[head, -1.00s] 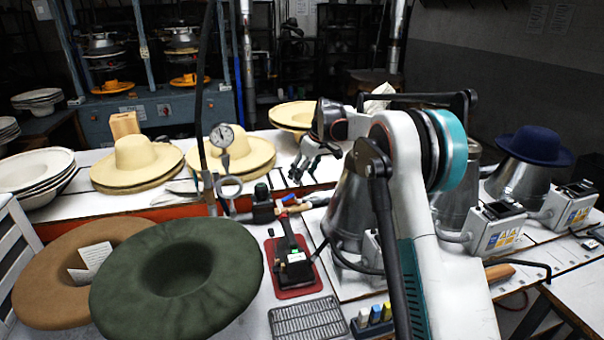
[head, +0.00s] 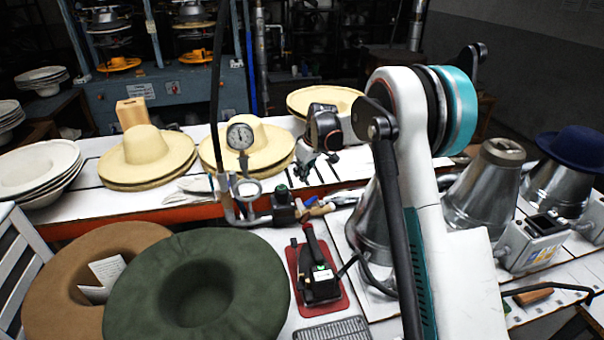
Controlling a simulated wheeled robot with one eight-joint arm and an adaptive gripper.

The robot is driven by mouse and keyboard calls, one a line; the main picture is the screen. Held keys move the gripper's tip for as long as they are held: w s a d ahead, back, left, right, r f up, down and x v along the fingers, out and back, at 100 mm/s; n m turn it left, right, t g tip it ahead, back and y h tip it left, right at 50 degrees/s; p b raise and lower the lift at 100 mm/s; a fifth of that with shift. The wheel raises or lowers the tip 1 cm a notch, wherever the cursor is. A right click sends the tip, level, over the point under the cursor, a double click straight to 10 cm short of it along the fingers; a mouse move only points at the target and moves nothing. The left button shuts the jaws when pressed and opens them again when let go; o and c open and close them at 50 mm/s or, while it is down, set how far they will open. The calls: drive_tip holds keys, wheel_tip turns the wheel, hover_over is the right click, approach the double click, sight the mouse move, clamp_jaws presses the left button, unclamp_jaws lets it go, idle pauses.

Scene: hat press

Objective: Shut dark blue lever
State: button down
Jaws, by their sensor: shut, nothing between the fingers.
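My gripper (head: 313,168) is shut and empty in the head view, above the white bench, right of the round gauge (head: 240,137). My own arm stands in front of part of the scene on its right. Below the gripper, a pipe fitting (head: 283,208) with a dark knob stands by the gauge pipe. A small blue lever-like handle (head: 319,211) sits at the fitting's right end, beside a tan part. It is too small to tell its exact shade or whether it is open or shut. The gripper appears apart from it.
A green hat (head: 140,290) and a brown hat (head: 55,270) lie front left. Cream hats (head: 150,150) stand behind the gauge. A black device on a red pad (head: 343,300) lies front centre. Metal cones (head: 485,190) and a dark blue hat (head: 578,148) stand on the right.

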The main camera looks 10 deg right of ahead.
drive_tip(key=b+x, duration=0.2)
drive_tip(key=x, duration=0.6)
drive_tip(key=s+d, duration=0.1)
drive_tip(key=s+d+b, duration=0.1)
drive_tip(key=s, duration=0.1)
drive_tip(key=shift+s+d+r, duration=0.1)
drive_tip(key=shift+s+r, duration=0.05)
drive_tip(key=shift+s, duration=0.05)
